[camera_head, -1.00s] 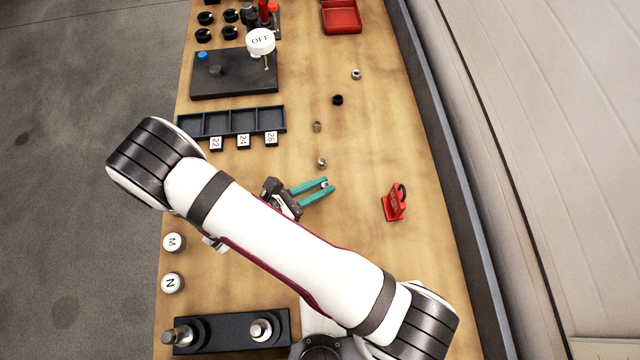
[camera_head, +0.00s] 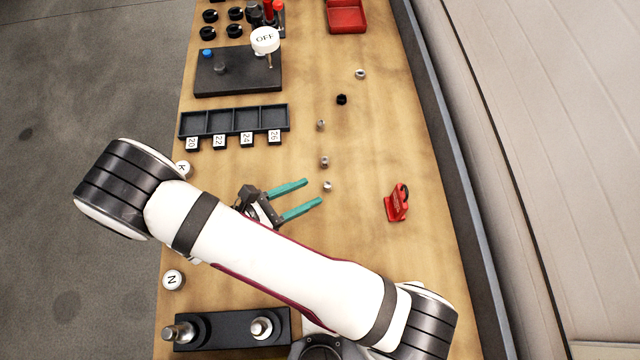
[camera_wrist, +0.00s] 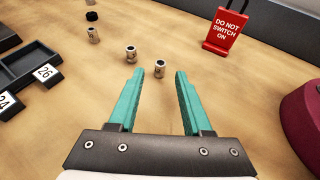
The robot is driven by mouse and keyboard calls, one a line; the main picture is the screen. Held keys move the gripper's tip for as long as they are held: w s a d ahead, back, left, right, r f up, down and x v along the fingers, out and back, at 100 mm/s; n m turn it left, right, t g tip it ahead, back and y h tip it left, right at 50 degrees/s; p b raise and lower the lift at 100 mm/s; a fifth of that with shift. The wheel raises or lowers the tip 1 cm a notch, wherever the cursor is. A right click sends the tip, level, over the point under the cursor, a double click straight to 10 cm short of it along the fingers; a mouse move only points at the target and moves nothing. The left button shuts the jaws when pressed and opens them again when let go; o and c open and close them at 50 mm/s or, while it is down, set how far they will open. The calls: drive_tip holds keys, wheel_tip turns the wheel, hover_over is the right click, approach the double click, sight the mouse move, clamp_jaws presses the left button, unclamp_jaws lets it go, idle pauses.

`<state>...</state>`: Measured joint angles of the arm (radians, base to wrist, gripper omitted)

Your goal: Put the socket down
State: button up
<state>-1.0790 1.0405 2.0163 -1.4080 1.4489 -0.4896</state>
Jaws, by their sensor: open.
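A small metal socket (camera_head: 327,186) stands on the wooden bench. In the wrist view this socket (camera_wrist: 160,69) sits just beyond my fingertips, with neither finger touching it. My gripper (camera_head: 313,191) has two teal fingers, spread apart and empty; the open fingers also fill the middle of the wrist view (camera_wrist: 160,73). Two more metal sockets stand in a loose row farther up the bench, the nearer one (camera_head: 324,162) and the farther one (camera_head: 321,125).
A dark tray (camera_head: 235,106) with compartments labelled 20, 22, 24 and 26 lies to the left. A red "DO NOT SWITCH ON" tag (camera_head: 397,204) stands at right. A black ring (camera_head: 341,99) and a metal nut (camera_head: 360,74) lie farther up.

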drive_tip(key=v, duration=0.7)
drive_tip(key=s+d+r+m+g+y, duration=0.2)
drive_tip(key=d+r+m+g+y, duration=0.1)
drive_tip(key=d+r+m+g, duration=0.8)
drive_tip(key=s+d+r+m+t+y, duration=0.1)
drive_tip(key=s+r+m+t+y, duration=0.1)
drive_tip(key=m, duration=0.7)
drive_tip(key=s+d+r+m+t+y, duration=0.1)
drive_tip(key=s+r+m+t+y, duration=0.1)
drive_tip(key=s+m+y, duration=0.3)
drive_tip(key=r+m+y, duration=0.1)
drive_tip(key=m+y, duration=0.2)
drive_tip(key=m, duration=0.1)
drive_tip(key=shift+s+r+m, duration=0.3)
drive_tip(key=shift+s+r, duration=0.1)
